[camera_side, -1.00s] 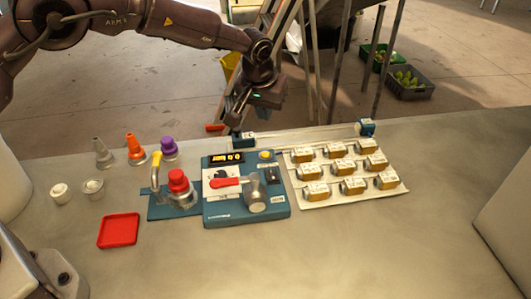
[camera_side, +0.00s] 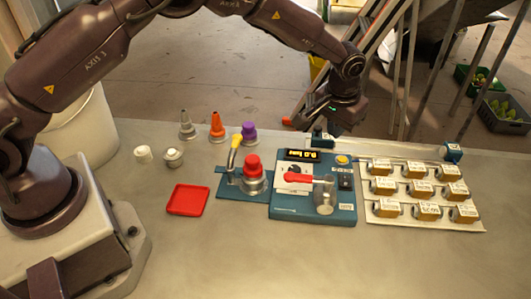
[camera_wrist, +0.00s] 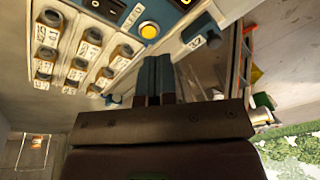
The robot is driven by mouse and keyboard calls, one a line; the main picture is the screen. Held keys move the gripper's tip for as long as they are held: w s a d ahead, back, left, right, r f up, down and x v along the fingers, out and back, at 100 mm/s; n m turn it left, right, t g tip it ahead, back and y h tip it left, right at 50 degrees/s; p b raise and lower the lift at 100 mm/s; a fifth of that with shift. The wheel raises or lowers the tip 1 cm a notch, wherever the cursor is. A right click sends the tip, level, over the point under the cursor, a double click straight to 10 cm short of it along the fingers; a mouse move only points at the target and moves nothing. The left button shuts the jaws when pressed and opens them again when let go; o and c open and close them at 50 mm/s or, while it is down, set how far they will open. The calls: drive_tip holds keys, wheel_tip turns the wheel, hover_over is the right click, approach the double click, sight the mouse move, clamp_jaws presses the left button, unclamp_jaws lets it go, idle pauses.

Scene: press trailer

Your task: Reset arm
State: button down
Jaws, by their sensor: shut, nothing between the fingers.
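My gripper (camera_side: 321,134) hangs at the back edge of the table, behind the blue device (camera_side: 312,208). It is shut and empty. In the wrist view the two fingers of my gripper (camera_wrist: 158,60) lie together, pointing toward the table. The blue device has a lit display (camera_side: 302,155), a yellow button (camera_side: 342,160), a red-handled lever (camera_side: 299,179) and a metal cylinder. The yellow button also shows in the wrist view (camera_wrist: 149,30).
Left are a clamp with a red cap (camera_side: 253,166), a red tray (camera_side: 188,200), grey, orange (camera_side: 217,125) and purple nozzles, and two small white-grey pots (camera_side: 143,154). The front table is bare.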

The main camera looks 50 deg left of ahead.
drive_tip(key=s+a+r+t, duration=0.1)
drive_tip(key=s+a+r, duration=0.3)
drive_tip(key=s+r, duration=0.3)
drive_tip(key=s+a+r+m+t, duration=0.1)
drive_tip(key=s+a+r, duration=0.2)
drive_tip(key=s+r, duration=0.4)
drive_tip(key=s+a+r+t+h, duration=0.1)
drive_tip(key=s+a+r, duration=0.3)
drive_tip(key=s, duration=1.5)
wheel_tip(320, 180, up, 4)
drive_tip(key=shift+s+a+m, duration=0.3)
drive_tip(key=shift+s+a, duration=0.05)
drive_tip(key=shift+s, duration=0.05)
